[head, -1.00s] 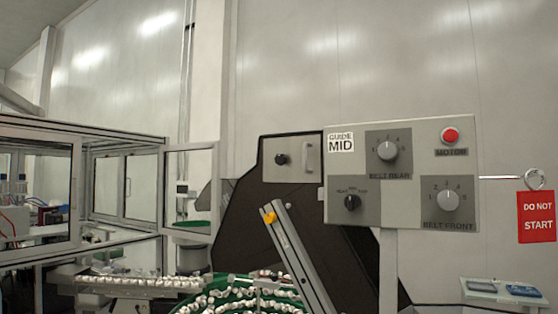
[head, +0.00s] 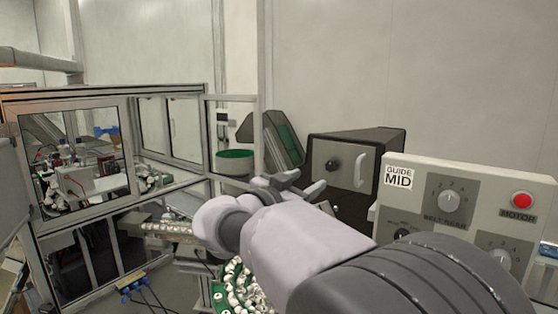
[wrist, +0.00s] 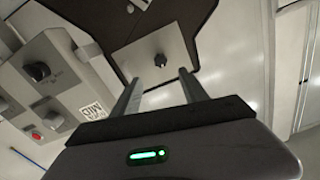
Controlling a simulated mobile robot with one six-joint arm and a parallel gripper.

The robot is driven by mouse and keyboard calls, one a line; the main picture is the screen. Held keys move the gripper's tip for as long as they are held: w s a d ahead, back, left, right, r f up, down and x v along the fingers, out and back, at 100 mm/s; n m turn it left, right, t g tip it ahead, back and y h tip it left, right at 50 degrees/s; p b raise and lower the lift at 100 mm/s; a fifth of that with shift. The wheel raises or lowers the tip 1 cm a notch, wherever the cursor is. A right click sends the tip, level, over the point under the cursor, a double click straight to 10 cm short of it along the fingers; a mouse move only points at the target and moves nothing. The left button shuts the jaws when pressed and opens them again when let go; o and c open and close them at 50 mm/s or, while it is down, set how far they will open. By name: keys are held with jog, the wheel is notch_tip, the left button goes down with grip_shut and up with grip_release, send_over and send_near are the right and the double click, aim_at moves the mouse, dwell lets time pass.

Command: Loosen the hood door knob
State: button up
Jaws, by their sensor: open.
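The hood door knob (head: 333,164) is a small black knob on the grey door plate (head: 344,180) of a dark hood box. The door looks closed. In the wrist view, the knob (wrist: 160,60) stands out from the plate just beyond and between my fingertips. My gripper (head: 300,185) is in front of the hood, to the left of and below the knob in the head view. In the wrist view, my gripper (wrist: 158,77) has its two fingers apart with nothing between them. The fingers do not appear to touch the knob.
A grey control panel (head: 403,203) with dials and a red button (head: 522,200) stands to the right of the hood. A light door handle (head: 361,171) is right of the knob. Green trays with white caps (head: 240,285) lie below my arm. A framed glass enclosure (head: 70,100) stands left.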

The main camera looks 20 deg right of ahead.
aim_at(330, 168)
jog(key=p+x, duration=0.3)
jog(key=x, duration=0.8)
jog(key=shift+w+d, duration=0.15)
jog(key=shift+w, duration=0.1)
grip_shut()
